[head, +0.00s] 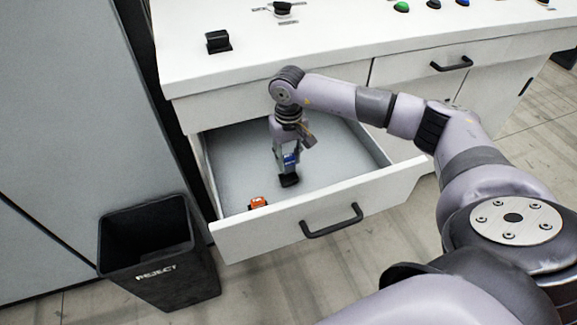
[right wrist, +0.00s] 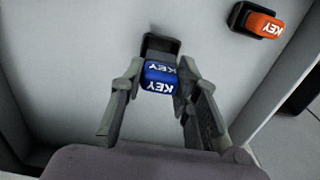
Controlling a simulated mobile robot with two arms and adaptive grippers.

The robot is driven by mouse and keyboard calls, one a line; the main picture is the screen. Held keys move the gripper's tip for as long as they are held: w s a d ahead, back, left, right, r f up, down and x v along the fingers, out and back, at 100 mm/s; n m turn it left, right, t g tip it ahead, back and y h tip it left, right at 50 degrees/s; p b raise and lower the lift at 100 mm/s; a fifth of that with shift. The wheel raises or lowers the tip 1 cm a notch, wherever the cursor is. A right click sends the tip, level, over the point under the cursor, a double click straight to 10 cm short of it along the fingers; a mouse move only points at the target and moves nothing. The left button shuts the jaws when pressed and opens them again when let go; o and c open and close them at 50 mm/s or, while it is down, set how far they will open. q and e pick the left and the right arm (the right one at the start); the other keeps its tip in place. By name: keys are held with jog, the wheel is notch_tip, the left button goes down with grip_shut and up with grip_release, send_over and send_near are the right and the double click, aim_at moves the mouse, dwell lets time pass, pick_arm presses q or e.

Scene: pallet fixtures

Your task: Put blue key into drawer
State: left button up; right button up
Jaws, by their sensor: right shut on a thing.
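The drawer (head: 345,214) is pulled open under the white counter. My right gripper (head: 287,162) reaches down inside it and is shut on the blue key (head: 291,158). In the right wrist view the blue key (right wrist: 160,76) sits between the two fingers of the right gripper (right wrist: 158,80), with its black part pointing away. Whether the key touches the drawer floor I cannot tell. My left gripper is not in view.
An orange key (head: 258,202) lies in the drawer's front left corner; it also shows in the right wrist view (right wrist: 262,23). A black reject bin (head: 160,262) stands left of the drawer. The counter top (head: 330,45) holds a black holder (head: 217,42) and several buttons.

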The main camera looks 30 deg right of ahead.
aim_at(288, 167)
notch_tip(288, 167, down, 5)
jog(key=shift+r, duration=0.2)
jog(key=shift+f, duration=0.2)
jog(key=o, duration=1.1)
jog(key=shift+r, duration=0.1)
jog(key=shift+r+p, duration=0.25)
jog(key=shift+p, duration=0.1)
notch_tip(288, 167, up, 12)
jog(key=shift+f+b, duration=0.15)
jog(key=shift+b, duration=0.9)
